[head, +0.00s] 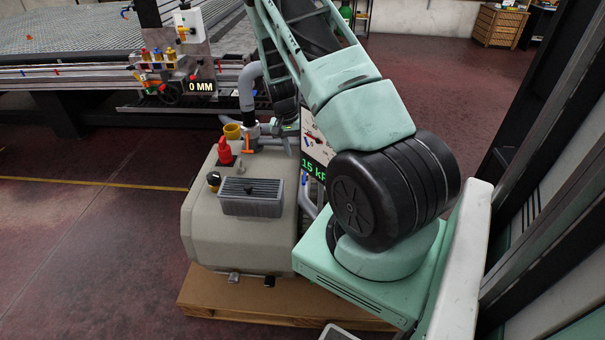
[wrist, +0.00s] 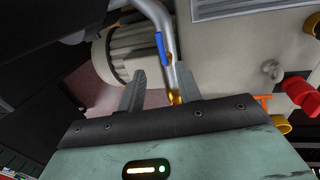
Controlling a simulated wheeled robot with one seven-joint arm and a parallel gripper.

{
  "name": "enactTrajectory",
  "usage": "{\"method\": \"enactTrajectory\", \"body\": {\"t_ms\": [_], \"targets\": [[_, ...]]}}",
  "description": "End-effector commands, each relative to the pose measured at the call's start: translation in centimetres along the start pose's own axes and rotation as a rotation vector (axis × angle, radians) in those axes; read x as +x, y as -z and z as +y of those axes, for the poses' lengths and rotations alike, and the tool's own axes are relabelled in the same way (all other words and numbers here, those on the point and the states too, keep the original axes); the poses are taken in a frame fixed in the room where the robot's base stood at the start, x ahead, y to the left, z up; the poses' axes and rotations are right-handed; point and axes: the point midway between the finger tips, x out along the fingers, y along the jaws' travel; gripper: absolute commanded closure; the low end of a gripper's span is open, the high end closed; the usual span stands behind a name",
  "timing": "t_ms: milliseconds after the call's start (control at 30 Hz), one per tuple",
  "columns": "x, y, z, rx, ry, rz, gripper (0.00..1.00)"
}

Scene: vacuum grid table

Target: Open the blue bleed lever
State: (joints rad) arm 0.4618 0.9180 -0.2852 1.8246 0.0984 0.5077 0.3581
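The blue bleed lever (wrist: 161,48) lies along a grey pipe (wrist: 168,22) with brass fittings, in the upper middle of the wrist view. I cannot make it out in the head view, where my arm covers that side of the pump. My gripper (wrist: 160,72) is open, with one finger on each side of the lower pipe. The lever is just beyond the fingertips, between their lines, and nothing is held. Whether a finger touches the pipe is unclear.
The beige pump housing (head: 240,243) stands on a wooden pallet (head: 205,303), with a red fitting (head: 225,153) and an orange lever (head: 248,147) on top. A ribbed motor (wrist: 128,50) is close left of the pipe. A green pressure display (head: 313,168) stands beside my arm.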

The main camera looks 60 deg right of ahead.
Motion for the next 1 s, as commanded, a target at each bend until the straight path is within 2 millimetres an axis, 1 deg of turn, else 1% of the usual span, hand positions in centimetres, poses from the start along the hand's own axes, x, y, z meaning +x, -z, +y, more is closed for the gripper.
{"method": "enactTrajectory", "body": {"t_ms": [33, 300, 500, 600, 700, 1000], "targets": [[1.1, -0.1, 0.1, 0.001, -0.002, -0.004, 0.66], [6.7, -0.1, 0.1, 0.000, -0.002, -0.004, 0.66], [9.8, 0.0, 0.0, -0.001, 0.000, -0.001, 0.66], [10.7, 0.0, 0.0, -0.001, 0.001, -0.001, 0.66], [11.2, 0.0, 0.0, -0.001, 0.001, -0.001, 0.66], [11.3, 0.0, -0.1, -0.001, 0.001, 0.001, 0.66]]}}
